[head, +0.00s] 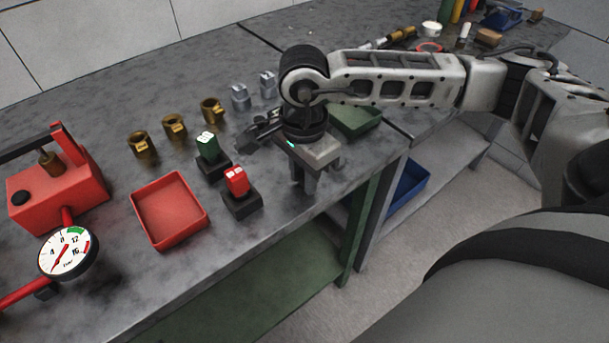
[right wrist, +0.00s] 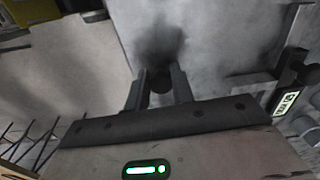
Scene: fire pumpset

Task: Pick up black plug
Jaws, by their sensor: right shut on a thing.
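My right gripper (head: 305,182) points down at the front edge of the grey workbench (head: 270,235), right of the red block on its black base. In the right wrist view, its two fingers (right wrist: 160,88) are close together with a small dark round thing, seemingly the black plug (right wrist: 160,83), between them. A dark shadow lies on the bench surface just beyond it. The head view does not show the plug clearly, as the gripper body covers it. My left gripper is not in view.
A red block (head: 236,180) and a green block (head: 207,146) stand on black bases left of the gripper. A green tray (head: 357,122) sits behind the gripper. A red pump (head: 60,195) with gauge (head: 68,253) stands far left.

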